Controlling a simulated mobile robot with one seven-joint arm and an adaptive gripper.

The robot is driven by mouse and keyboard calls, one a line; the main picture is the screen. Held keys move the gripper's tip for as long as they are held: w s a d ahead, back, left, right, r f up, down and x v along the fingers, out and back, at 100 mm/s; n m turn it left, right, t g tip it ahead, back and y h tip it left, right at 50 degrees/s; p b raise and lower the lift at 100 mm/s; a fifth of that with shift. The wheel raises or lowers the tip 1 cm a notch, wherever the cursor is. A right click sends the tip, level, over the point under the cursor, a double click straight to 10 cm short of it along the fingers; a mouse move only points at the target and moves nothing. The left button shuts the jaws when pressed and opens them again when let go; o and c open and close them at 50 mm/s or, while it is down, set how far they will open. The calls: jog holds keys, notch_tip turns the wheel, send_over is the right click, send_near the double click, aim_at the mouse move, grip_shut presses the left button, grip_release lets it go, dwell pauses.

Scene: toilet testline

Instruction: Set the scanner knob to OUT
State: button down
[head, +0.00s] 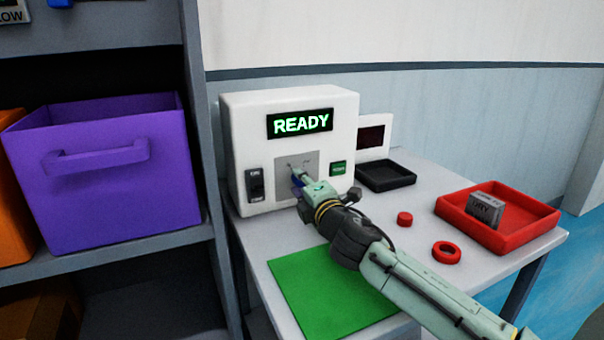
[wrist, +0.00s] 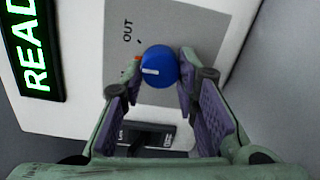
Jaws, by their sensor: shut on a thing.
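The white scanner (head: 235,150) stands on the table with a lit READY display (head: 300,123). Its blue knob (wrist: 160,67) sits on a grey panel (wrist: 190,30), also in the wrist view. My gripper (wrist: 161,70) is shut on the knob, one finger on each side. The knob's white mark points left in the wrist view, towards the display. The OUT label (wrist: 127,31) is up and left of the knob there, and the mark does not line up with it. In the head view my gripper (head: 299,178) largely hides the knob.
A black rocker switch (head: 255,185) and a green button (head: 338,168) flank the panel. A green mat (head: 325,290) lies in front. Red rings, a black tray (head: 386,185) and a red tray (head: 490,245) holding a grey block are to the right. A shelf with a purple bin (head: 105,185) stands left.

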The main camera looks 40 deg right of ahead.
jog(key=m+p, duration=0.2)
jog(key=m, duration=0.1)
jog(key=shift+r, duration=0.3)
jog(key=shift+m+p, duration=0.7)
jog(key=shift+m, duration=1.2)
jog(key=shift+d, duration=0.1)
jog(key=c, duration=1.2)
grip_release()
jog(key=shift+f+y, duration=0.1)
jog(key=shift+y, duration=0.2)
jog(key=shift+c, duration=0.2)
